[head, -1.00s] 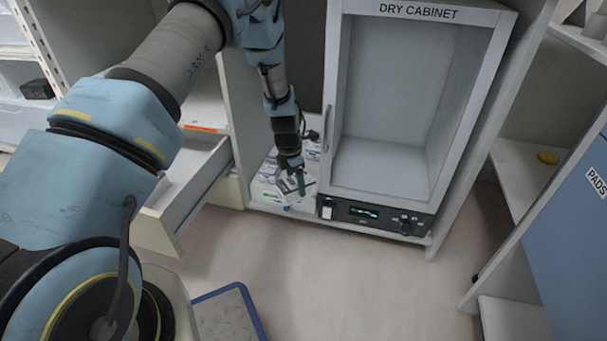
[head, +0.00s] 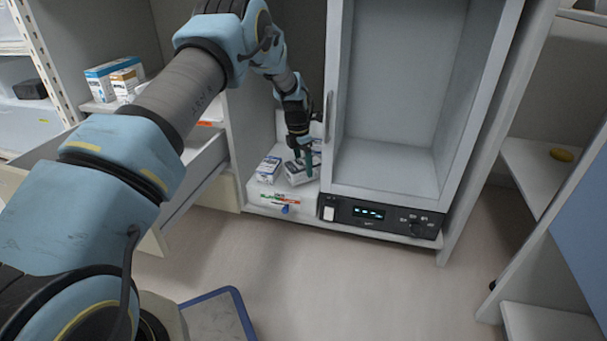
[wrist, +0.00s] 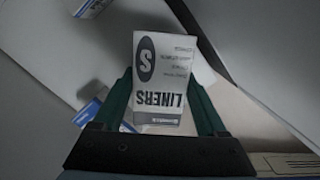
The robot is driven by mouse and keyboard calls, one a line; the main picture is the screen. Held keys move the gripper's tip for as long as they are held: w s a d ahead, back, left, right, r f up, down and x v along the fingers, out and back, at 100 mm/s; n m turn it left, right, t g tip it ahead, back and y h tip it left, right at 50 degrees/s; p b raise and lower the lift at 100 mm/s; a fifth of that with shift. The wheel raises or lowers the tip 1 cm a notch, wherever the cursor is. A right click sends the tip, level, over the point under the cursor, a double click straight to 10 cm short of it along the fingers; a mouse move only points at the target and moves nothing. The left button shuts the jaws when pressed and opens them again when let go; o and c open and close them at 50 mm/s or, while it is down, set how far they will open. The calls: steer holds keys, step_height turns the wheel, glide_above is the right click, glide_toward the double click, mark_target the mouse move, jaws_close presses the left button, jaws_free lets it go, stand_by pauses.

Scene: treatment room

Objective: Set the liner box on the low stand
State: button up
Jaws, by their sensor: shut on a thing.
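The liner box is white and grey, printed LINERS with a dark S oval, and sits between my fingers in the wrist view (wrist: 163,85). In the head view the liner box (head: 297,173) shows below my gripper (head: 306,160), beside the dry cabinet. My gripper (wrist: 165,100) is shut on it, with one green finger on each side. I cannot tell for sure which thing is the low stand; a low grey surface with a blue rim (head: 243,312) on the floor at the bottom may be it, partly cut off.
A blue-and-white box (head: 268,168) is left of the liner box, above a white printed container (head: 275,200). The dry cabinet (head: 385,212) stands close right. An open drawer (head: 195,193) juts out left. The floor (head: 330,275) in front is clear.

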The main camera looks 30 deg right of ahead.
steer(key=shift+f, duration=0.55)
steer(key=shift+r, duration=0.15)
steer(key=o, duration=1.5)
